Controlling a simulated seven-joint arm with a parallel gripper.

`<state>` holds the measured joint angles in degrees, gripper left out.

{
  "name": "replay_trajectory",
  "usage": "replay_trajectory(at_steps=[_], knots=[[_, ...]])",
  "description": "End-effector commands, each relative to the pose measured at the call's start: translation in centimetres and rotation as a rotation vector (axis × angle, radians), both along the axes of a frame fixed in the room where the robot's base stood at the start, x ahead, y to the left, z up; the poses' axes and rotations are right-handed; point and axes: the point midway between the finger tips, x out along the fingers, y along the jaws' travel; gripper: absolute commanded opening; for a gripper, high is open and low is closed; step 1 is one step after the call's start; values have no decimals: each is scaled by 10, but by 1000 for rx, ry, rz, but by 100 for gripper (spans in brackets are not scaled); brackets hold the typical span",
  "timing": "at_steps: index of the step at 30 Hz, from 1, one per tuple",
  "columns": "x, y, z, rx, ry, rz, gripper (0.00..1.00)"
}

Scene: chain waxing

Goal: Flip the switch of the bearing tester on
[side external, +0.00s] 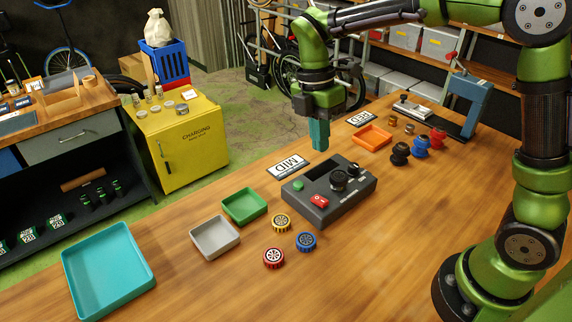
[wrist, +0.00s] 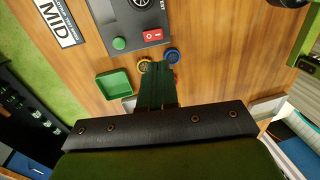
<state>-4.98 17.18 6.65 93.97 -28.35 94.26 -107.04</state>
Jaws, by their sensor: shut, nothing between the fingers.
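The bearing tester (side external: 330,190) is a dark grey box on the wooden table. It has a red rocker switch (side external: 319,201) at its front corner, a green button (side external: 298,185) and black knobs on top. In the wrist view the red switch (wrist: 152,36) shows at the tester's lower edge, with the green button (wrist: 119,43) to its left. My gripper (side external: 319,148) is shut and empty, its teal fingers pointing down above and behind the tester, apart from it. In the wrist view the closed fingers (wrist: 157,72) overlap the bearings below the switch.
Yellow, blue and red bearings (side external: 274,257) lie in front of the tester. A green tray (side external: 244,220), a grey tray (side external: 230,250) and a teal tray (side external: 148,272) are to the left. An orange tray (side external: 388,143) and several coloured parts stand behind right. The table's right front is clear.

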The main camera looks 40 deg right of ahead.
Motion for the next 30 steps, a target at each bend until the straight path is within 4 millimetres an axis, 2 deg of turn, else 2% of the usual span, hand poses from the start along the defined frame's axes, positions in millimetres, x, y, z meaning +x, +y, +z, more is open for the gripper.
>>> replay_trajectory(at_steps=[12,18,24,30], knots=[[-16,0,-83,0,6,-2,0],[-21,0,-115,0,4,-4,0],[-23,0,-128,0,1,-5,0],[-23,0,-130,0,-1,-4,0]])
